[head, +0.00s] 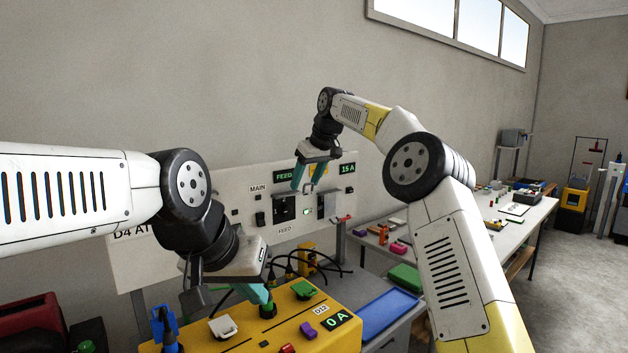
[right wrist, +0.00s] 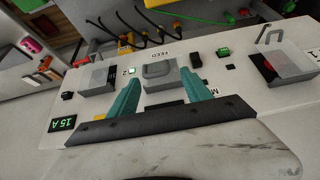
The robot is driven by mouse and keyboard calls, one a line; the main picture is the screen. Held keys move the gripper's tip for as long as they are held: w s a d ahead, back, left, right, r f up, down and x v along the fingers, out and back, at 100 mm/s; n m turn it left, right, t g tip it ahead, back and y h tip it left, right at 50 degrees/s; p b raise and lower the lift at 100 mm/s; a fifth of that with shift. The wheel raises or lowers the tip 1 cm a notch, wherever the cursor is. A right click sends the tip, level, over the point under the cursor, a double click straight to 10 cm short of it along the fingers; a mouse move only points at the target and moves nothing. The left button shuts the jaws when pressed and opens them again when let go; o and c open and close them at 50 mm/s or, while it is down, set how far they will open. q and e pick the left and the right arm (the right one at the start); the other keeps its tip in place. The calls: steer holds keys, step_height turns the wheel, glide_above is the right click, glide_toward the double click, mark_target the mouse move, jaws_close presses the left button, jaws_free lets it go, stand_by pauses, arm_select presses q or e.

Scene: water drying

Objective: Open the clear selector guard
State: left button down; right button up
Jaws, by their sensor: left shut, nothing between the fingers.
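The wall panel (head: 270,232) carries the labels MAIN and FEED and lit green displays. I cannot tell for certain which of its covers is the clear selector guard. In the right wrist view, a grey U-shaped part (right wrist: 160,74) sits on the panel between my fingertips, and a clear box-like cover (right wrist: 285,66) is at the right. My right gripper (head: 306,187) is open and empty in front of the panel; its teal fingers are spread in the right wrist view (right wrist: 157,74). My left gripper (head: 264,297) is shut and empty over the yellow box, its fingers partly hidden.
The yellow box (head: 345,297) has a 0 A display and coloured plugs. Black cables (head: 325,268) loop behind it. A blue tray (head: 385,312) lies to its right. A long bench (head: 520,212) with small objects stretches away at the right.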

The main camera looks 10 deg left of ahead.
steer(key=shift+d+r, duration=0.1)
steer(key=shift+d, duration=0.05)
steer(key=v, duration=0.7)
steer(key=shift+r, duration=0.3)
steer(key=shift+s+d, duration=0.1)
